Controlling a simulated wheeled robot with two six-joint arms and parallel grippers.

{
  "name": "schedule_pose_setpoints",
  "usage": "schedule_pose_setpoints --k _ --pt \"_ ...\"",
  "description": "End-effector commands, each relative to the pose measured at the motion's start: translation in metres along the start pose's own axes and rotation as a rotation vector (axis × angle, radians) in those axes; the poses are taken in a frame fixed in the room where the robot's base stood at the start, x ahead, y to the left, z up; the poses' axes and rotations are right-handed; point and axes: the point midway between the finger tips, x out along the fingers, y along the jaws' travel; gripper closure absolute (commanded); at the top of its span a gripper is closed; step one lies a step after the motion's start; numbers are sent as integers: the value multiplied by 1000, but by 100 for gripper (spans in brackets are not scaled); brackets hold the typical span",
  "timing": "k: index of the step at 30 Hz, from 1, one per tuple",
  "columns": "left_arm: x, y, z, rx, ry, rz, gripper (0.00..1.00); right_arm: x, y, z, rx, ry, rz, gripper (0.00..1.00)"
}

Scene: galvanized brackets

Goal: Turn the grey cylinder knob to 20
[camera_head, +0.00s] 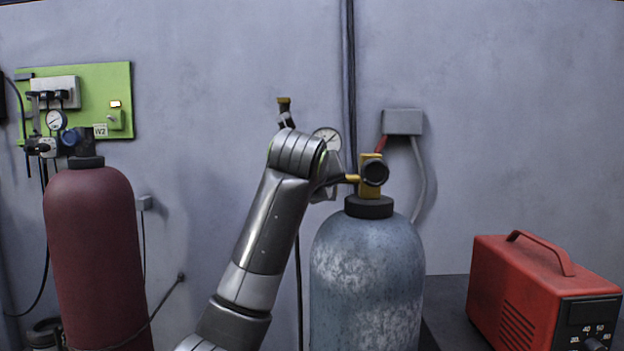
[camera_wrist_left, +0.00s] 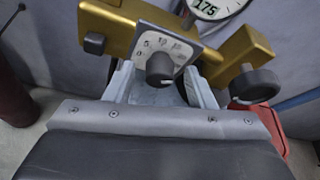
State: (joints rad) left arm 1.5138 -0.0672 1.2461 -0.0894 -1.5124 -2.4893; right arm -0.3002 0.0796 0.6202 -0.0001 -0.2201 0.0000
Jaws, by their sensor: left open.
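In the left wrist view a dark round knob (camera_wrist_left: 160,68) sits on a small pale dial plate with numbers, fixed to the brass body (camera_wrist_left: 110,30). Its exact setting is too small to tell. My left gripper (camera_wrist_left: 158,74) is open, with one finger on each side of the knob; whether they touch it I cannot tell. In the head view my left arm hides this knob. My right gripper is not in view.
A second dark knob (camera_wrist_left: 255,85) sits right of the dial. Above it, a round gauge (camera_wrist_left: 216,8) reads 175. A dark red cylinder (camera_head: 95,250) and a green panel (camera_head: 85,80) are at left. A red box (camera_head: 535,290) with a dial stands at right.

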Motion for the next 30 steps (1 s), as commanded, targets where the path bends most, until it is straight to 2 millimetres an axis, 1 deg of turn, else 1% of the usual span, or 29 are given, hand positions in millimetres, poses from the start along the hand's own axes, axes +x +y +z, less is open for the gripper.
schedule_pose_setpoints --k 5,8,12,18,20,21,22,30 --pt "-23 1 -3 0 -5 -4 50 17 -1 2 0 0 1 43" --pt "-46 1 -4 0 -8 -5 50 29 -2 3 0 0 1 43" --pt "-81 1 -3 0 -9 -5 50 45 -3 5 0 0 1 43" --pt "-132 1 -2 0 -10 -4 50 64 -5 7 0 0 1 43" --pt "-146 2 -3 1 -9 -3 50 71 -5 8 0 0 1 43" --pt "-142 3 -5 2 -4 2 50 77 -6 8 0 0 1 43" --pt "-142 2 -5 3 -5 2 50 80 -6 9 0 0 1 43" --pt "-151 1 -4 8 -7 2 50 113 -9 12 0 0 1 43"
